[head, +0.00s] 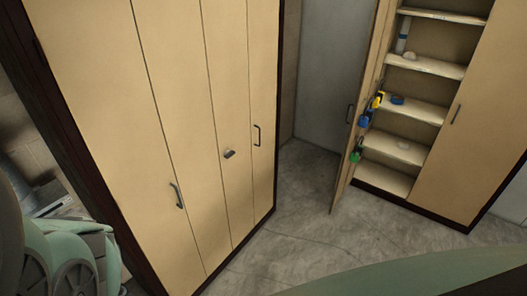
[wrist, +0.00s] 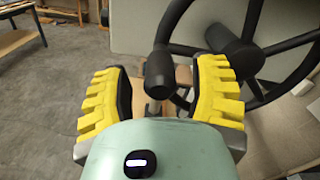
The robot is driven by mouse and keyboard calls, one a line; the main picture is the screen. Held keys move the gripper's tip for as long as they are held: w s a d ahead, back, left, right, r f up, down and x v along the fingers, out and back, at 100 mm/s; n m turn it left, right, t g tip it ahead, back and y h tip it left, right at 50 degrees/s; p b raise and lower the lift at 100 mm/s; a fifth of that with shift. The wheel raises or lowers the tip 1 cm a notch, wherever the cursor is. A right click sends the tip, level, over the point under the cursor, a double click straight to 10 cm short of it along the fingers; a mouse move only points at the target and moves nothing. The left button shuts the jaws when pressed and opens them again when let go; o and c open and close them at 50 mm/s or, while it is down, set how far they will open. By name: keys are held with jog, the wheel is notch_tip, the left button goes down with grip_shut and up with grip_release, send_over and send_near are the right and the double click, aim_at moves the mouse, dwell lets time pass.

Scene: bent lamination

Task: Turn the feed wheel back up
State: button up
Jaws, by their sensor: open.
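In the wrist view, a black spoked wheel (wrist: 243,60) stands at the upper right against a pale grey panel. Its round hub faces me, and its right side runs out of the picture. A black cylindrical handle (wrist: 160,72) sticks out toward me at the wheel's left side. My gripper (wrist: 163,88) is open, with one yellow ribbed finger on each side of the handle in the picture. A gap shows between the handle and each finger. The right finger hides part of the lower wheel. Neither wheel nor gripper shows in the head view.
The head view shows tall wooden cabinets (head: 170,110) on the left and an open shelf cabinet (head: 425,75) with small items and padlocks at the right. Grey floor (head: 290,215) lies clear between them. A wooden-topped bench (wrist: 18,40) stands far left in the wrist view.

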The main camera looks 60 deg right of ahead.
jog(key=shift+a, duration=1.85)
grip_shut()
